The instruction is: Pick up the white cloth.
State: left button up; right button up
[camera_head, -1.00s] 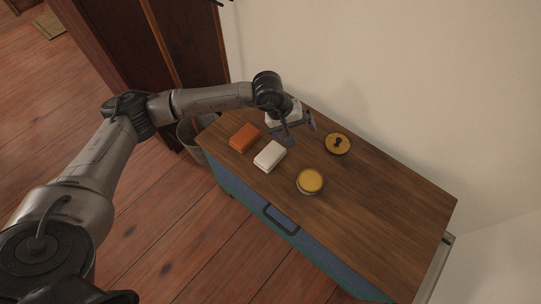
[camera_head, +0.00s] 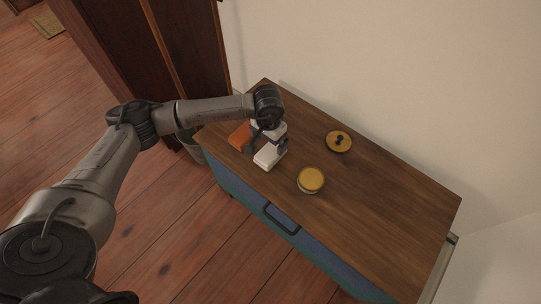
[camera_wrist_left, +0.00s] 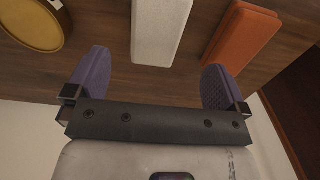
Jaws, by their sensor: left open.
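The white cloth (camera_head: 268,156) is a folded block lying flat on the wooden top of the cabinet, beside an orange cloth. In the left wrist view the white cloth (camera_wrist_left: 161,30) lies ahead of the fingers, centred between them. My left gripper (camera_head: 267,143) is over the back part of the white cloth in the head view and hides some of it. In the left wrist view the left gripper (camera_wrist_left: 155,80) is open, with two purple pads wide apart and nothing between them. I cannot tell how high the fingers are above the top. My right gripper is not in view.
The orange cloth (camera_head: 238,136) lies just left of the white one. A round yellow-topped jar (camera_head: 310,180) stands to the right, and a yellow lid with a dark knob (camera_head: 339,142) lies behind it. The right part of the wooden top (camera_head: 400,205) is clear.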

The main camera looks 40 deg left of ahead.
aim_at(271, 152)
pick_arm(q)
notch_tip(271, 152, down, 3)
jog(key=shift+r+b, duration=0.1)
jog(key=shift+b, duration=0.2)
jog(key=f+b, duration=0.1)
jog(key=f, duration=0.2)
jog(key=f+b, duration=0.1)
jog(key=shift+w+d+f+b, duration=0.15)
jog(key=shift+d+b, duration=0.1)
jog(key=shift+b, duration=0.1)
jog(key=shift+f, duration=0.4)
jog(key=shift+c, duration=0.8)
jog(key=c, duration=0.8)
jog(key=shift+r, duration=0.1)
